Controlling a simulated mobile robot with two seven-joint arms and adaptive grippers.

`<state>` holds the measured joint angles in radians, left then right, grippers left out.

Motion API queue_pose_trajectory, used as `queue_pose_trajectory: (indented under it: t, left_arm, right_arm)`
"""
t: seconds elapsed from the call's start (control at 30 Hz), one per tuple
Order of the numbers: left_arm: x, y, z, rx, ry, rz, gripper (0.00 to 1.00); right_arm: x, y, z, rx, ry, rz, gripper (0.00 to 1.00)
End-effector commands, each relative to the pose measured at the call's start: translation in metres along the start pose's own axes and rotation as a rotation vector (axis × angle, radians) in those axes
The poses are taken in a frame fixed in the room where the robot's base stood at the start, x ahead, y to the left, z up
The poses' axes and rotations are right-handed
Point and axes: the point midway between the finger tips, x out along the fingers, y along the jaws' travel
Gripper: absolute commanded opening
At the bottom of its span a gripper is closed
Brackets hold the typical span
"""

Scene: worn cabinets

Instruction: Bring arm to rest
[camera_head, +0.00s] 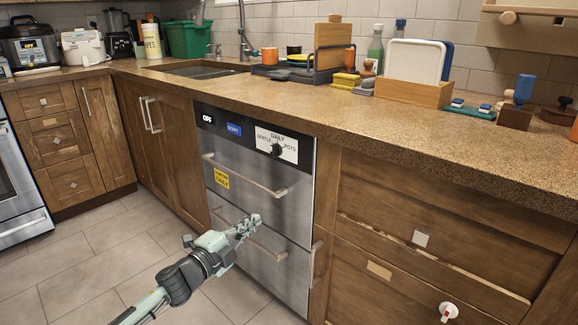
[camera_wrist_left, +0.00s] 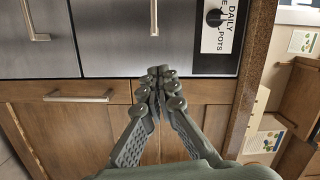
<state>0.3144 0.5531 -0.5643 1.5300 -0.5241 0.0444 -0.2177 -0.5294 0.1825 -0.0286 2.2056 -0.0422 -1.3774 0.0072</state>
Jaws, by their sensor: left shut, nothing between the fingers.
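My left arm comes in from the bottom left of the head view. Its left gripper (camera_head: 252,222) is in front of the steel dishwasher (camera_head: 262,222), near its lower handle (camera_head: 250,238); I cannot tell whether they touch. In the left wrist view the left gripper's fingertips (camera_wrist_left: 159,72) meet and hold nothing. Beyond them are the dishwasher front (camera_wrist_left: 115,45) and a wooden cabinet front. Both dishwasher drawers look closed. My right gripper is in neither view.
The counter (camera_head: 380,125) overhangs the cabinets and holds a sink (camera_head: 205,70), a wooden box (camera_head: 410,92) with a white board, bottles and sponges. A wooden drawer front (camera_head: 400,285) stands right of the dishwasher. The tiled floor (camera_head: 90,265) at left is clear.

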Motion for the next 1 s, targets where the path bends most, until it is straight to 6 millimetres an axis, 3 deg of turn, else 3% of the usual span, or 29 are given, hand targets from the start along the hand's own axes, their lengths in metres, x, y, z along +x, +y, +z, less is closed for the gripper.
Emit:
queue_pose_trajectory:
  t: [0.17,0.3,0.5,0.6,0.7,0.8,1.0]
  left_arm:
    - [-0.079,0.083,0.033,-0.485,-0.439,0.099,0.00]
    - [-0.162,0.150,0.044,-0.769,-0.744,0.213,0.00]
    - [-0.286,0.223,0.024,-1.063,-1.110,0.387,0.00]
    - [-0.335,0.242,0.007,-1.156,-1.242,0.457,0.00]
    - [-0.367,0.253,-0.005,-1.213,-1.329,0.506,0.00]
    - [-0.384,0.258,-0.013,-1.242,-1.374,0.532,0.00]
    - [-0.387,0.259,-0.014,-1.247,-1.383,0.537,0.00]
  right_arm:
    - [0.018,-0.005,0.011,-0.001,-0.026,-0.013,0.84]
    - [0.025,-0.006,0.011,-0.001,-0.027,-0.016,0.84]
    - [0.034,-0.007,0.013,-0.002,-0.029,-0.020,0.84]
    - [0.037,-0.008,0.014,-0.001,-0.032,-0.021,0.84]
    - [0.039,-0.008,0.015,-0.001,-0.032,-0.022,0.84]
    - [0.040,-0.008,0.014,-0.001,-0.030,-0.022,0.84]
    - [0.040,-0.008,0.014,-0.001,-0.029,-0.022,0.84]
